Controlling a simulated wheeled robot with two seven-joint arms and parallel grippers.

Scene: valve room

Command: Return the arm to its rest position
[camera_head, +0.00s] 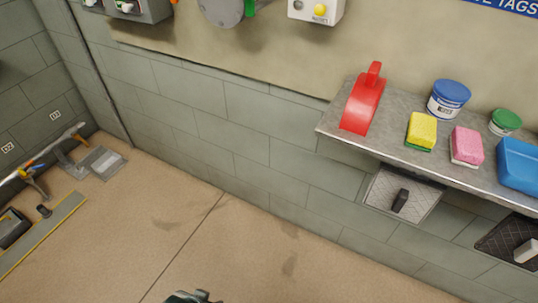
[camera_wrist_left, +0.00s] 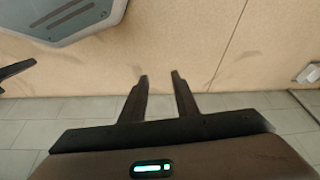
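My left gripper (camera_wrist_left: 160,78) shows in the left wrist view. Its two dark fingers stand apart with bare floor visible between them, and it holds nothing. A small dark part at the bottom edge of the head view is probably mine, but too little of it shows to tell. I cannot make out my right gripper in either view.
A metal shelf (camera_head: 388,152) on the wall holds a red scoop-like piece (camera_head: 362,104), a blue-lidded tub (camera_head: 448,100), a yellow sponge (camera_head: 421,131), a pink sponge (camera_head: 466,146) and a blue bin (camera_head: 519,165). Tools lie on the floor at left. The middle floor (camera_head: 215,235) is clear.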

